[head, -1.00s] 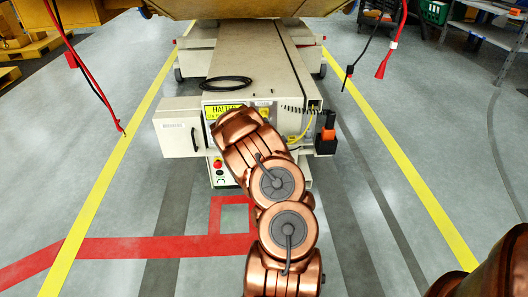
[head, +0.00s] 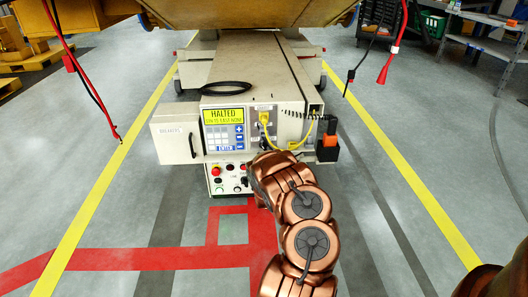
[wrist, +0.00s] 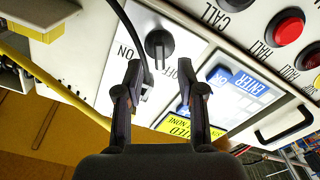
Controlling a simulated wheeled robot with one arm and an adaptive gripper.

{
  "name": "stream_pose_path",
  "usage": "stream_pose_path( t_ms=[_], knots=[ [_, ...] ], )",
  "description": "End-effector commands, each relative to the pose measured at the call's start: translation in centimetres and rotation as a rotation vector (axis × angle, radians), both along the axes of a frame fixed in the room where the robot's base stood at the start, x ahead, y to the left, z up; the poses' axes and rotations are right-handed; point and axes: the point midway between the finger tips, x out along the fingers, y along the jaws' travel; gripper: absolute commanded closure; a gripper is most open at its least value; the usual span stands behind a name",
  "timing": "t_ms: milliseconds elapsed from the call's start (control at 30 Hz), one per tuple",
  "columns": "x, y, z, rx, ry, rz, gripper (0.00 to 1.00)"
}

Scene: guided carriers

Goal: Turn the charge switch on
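A dark cable passes close to the left finger.
The carrier's screen (head: 223,130) reads HALTED, with a keypad below. A red button (head: 216,171) sits on the lower panel. A yellow cable (head: 264,122) is plugged in above my arm. An open breaker door (head: 174,138) stands left. An orange-black connector (head: 328,140) is right.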

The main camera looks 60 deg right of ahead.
Motion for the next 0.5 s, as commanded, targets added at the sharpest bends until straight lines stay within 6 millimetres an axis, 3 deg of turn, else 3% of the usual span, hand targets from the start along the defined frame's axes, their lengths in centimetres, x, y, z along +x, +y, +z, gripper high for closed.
stream_pose_path(
  t_ms=[500],
  knots=[
    [2.4,-3.1,0.0,0.000,-0.001,-0.002,0.61]
  ],
)
